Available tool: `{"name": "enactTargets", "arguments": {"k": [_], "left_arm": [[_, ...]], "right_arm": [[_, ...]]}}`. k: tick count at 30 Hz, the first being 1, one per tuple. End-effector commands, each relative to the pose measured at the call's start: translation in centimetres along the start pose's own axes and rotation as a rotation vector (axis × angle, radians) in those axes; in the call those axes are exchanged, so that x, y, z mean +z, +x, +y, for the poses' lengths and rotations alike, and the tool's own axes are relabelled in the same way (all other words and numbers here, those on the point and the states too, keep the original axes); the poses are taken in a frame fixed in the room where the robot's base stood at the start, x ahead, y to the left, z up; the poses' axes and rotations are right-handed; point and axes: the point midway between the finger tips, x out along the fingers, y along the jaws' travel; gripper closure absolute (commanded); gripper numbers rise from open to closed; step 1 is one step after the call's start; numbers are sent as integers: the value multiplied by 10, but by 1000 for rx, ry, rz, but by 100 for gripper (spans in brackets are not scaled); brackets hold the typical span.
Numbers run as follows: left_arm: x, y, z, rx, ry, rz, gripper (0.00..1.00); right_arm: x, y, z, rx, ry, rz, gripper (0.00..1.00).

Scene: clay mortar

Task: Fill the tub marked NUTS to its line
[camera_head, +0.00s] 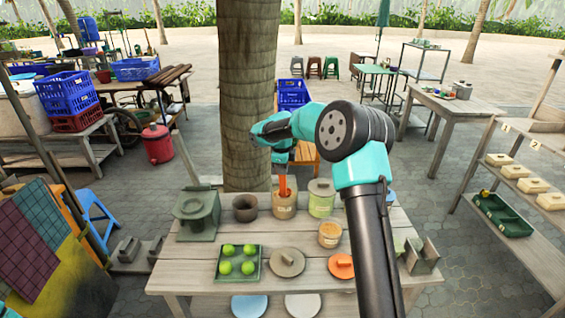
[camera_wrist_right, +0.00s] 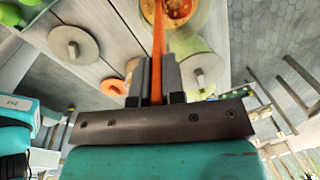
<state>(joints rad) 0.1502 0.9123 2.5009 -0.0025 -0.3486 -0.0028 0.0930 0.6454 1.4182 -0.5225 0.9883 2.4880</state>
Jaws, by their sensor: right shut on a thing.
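My right gripper (camera_head: 283,172) is above the back of the table, shut on an orange utensil (camera_head: 284,187); its long strip also shows between the fingers in the right wrist view (camera_wrist_right: 157,45). The utensil points down into a brown tub (camera_head: 284,208); its lower end is hidden. In the right wrist view a round container (camera_wrist_right: 183,12) shows orange-red contents beside the utensil. A green tub with a lid (camera_head: 321,203) stands to the right. A tub with tan contents (camera_head: 330,236) stands nearer. Labels are too small to read. My left gripper is out of view.
A dark pot (camera_head: 245,208) and a grey-green stand (camera_head: 196,212) are at the table's back left. A green tray of limes (camera_head: 238,277), a grey-brown lid (camera_head: 287,262) and an orange lid (camera_head: 341,266) lie in front. A tree trunk (camera_head: 248,90) rises behind the table.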

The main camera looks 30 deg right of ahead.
Motion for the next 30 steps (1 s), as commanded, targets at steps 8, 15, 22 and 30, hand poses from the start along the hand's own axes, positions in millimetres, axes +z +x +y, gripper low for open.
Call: {"name": "enactTargets", "arguments": {"k": [8,15,22,30], "left_arm": [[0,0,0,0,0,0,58],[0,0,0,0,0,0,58],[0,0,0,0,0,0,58],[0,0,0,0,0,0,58]], "right_arm": [[0,22,3,1,-2,2,100],[0,27,4,0,-1,0,100],[0,27,4,0,-1,0,100],[0,27,4,0,-1,0,100]]}}
